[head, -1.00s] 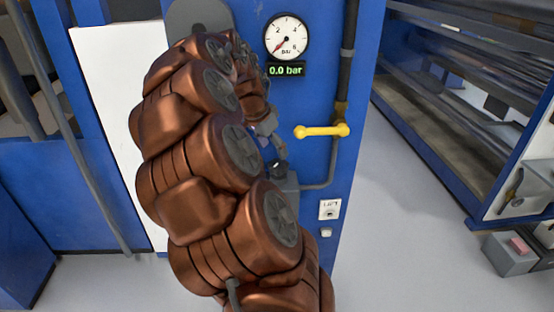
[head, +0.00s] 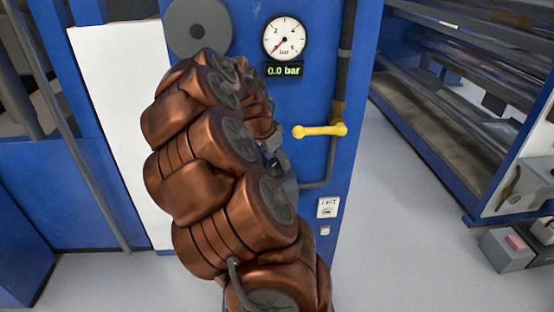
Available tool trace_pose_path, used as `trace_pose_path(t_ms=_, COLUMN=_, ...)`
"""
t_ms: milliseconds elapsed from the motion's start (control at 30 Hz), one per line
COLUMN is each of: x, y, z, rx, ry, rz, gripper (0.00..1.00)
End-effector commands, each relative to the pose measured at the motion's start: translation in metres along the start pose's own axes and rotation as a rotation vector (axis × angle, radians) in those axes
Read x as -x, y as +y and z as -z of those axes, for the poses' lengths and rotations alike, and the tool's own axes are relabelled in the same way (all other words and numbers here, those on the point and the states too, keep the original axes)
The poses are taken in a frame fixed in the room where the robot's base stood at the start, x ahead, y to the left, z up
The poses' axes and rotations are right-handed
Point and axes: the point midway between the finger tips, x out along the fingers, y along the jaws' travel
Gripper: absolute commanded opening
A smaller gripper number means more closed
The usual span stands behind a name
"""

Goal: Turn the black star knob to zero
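The black star knob cannot be made out; my copper-coloured arm covers the middle of the blue panel (head: 315,95). The round pressure gauge (head: 285,38) on the panel has its red needle at the lower left, near zero. The display (head: 285,70) below it reads 0.0 bar.
A yellow lever handle (head: 320,130) sticks out on the panel's right, on a dark vertical pipe (head: 343,70). A grey disc (head: 199,27) is at upper left. A small labelled switch plate (head: 328,207) is lower right. A roller rack (head: 450,100) stands at right, with clear floor between.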

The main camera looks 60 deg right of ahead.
Motion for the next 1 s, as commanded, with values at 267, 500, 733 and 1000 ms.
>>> trace_pose_path(t_ms=267, x=0.0000, y=0.0000, z=-0.0002, rx=0.001, ry=-0.001, rz=0.001, gripper=0.24)
trace_pose_path(t_ms=500, x=-0.0008, y=0.0001, z=-0.0012, rx=0.055, ry=-0.002, rz=0.022, gripper=0.24)
trace_pose_path(t_ms=733, x=-0.0022, y=0.0002, z=-0.0023, rx=0.190, ry=-0.004, rz=0.080, gripper=0.25)
trace_pose_path(t_ms=1000, x=-0.0019, y=-0.0004, z=-0.0020, rx=0.374, ry=-0.004, rz=0.157, gripper=0.25)
